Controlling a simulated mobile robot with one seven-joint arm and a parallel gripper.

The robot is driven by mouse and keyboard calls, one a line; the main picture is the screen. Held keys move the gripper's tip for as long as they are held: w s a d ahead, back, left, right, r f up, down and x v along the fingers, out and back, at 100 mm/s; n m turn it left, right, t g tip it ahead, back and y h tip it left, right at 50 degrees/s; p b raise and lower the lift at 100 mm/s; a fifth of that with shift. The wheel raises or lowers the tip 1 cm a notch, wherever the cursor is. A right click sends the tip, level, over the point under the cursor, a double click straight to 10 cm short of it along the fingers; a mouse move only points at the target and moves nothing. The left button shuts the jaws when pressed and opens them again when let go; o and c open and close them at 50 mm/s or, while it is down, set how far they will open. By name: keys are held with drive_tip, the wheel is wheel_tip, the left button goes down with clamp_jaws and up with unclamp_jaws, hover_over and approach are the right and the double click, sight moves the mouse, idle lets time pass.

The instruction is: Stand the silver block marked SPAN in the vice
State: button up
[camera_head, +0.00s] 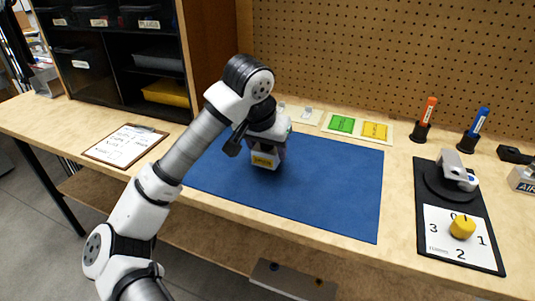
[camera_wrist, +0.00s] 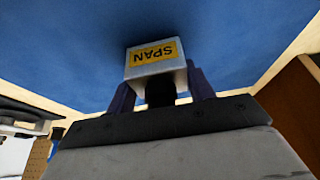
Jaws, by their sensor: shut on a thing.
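The silver block (camera_head: 265,160) has a yellow SPAN label on its side. My gripper (camera_head: 270,143) is shut on it, over the blue mat. In the wrist view the block (camera_wrist: 157,70) sits between the two purple-grey fingers of my gripper (camera_wrist: 161,90), its label upside down in that picture. I cannot tell whether its base touches the mat. I cannot pick out the vice for certain; a grey fixture (camera_head: 451,165) with a round dark base stands on the black board at the right.
The blue mat (camera_head: 335,190) is otherwise clear. Behind it lie a green pad (camera_head: 342,124) and a yellow pad (camera_head: 375,130). A yellow knob (camera_head: 462,227) sits on a numbered dial. Orange (camera_head: 428,110) and blue (camera_head: 480,120) handled tools stand upright at right. A clipboard (camera_head: 126,144) lies left.

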drive_tip(key=shift+f, duration=0.75)
drive_tip(key=shift+f, duration=0.1)
drive_tip(key=o, duration=1.1)
drive_tip(key=shift+o, duration=0.2)
drive_tip(key=shift+r, duration=0.4)
drive_tip(key=v, duration=1.1)
drive_tip(key=shift+s+r+p, duration=0.2)
drive_tip(key=shift+s+p, duration=0.05)
drive_tip(key=shift+p, duration=0.2)
